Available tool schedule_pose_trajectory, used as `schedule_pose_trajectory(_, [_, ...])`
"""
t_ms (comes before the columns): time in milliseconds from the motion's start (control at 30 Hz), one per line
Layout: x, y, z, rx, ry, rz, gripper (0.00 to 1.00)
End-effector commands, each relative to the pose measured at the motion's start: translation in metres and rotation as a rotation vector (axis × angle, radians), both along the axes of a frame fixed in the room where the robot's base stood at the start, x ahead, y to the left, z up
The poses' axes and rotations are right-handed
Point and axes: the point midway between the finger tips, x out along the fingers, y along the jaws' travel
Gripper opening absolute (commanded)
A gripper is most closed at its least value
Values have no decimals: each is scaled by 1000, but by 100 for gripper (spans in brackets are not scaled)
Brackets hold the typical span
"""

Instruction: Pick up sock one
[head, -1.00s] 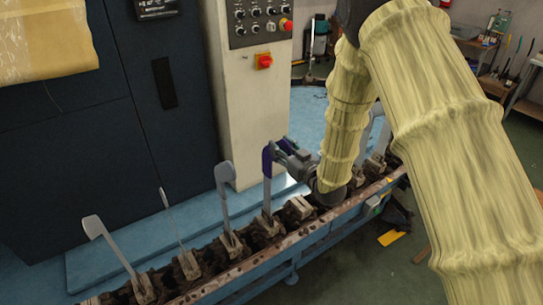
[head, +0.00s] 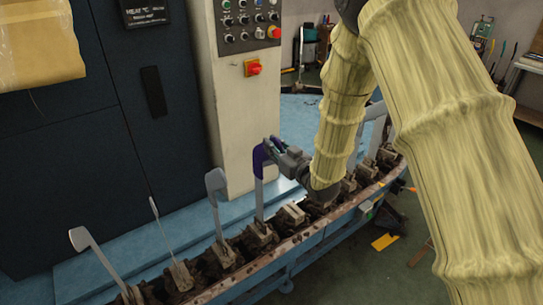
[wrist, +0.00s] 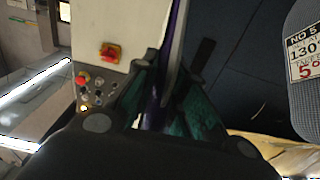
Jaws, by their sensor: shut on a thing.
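A purple sock (head: 258,158) sits over the upper part of an upright grey board on the conveyor line, with the board's bare lower part showing below it. My gripper (head: 275,147) reaches in from the right and is shut at the sock's upper edge. In the wrist view, a strip of purple sock (wrist: 178,32) runs up between the gripper's dark green fingers (wrist: 168,88). The fingers hide much of the sock, and the exact grip is hard to see.
Several other grey boards (head: 216,200) stand along the blue-framed conveyor (head: 330,225), close to the left of the sock. A pale control cabinet (head: 250,110) and a dark machine wall (head: 120,150) rise behind. Open floor (head: 400,265) lies in front of the conveyor.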

Motion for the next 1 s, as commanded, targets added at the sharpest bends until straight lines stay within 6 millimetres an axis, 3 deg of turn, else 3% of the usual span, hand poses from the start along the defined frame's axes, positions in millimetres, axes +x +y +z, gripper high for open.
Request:
schedule_pose_trajectory(400, [1,0,54,1,-3,-1,0])
schedule_pose_trajectory(1000, [0,-1,84,0,-2,-1,0])
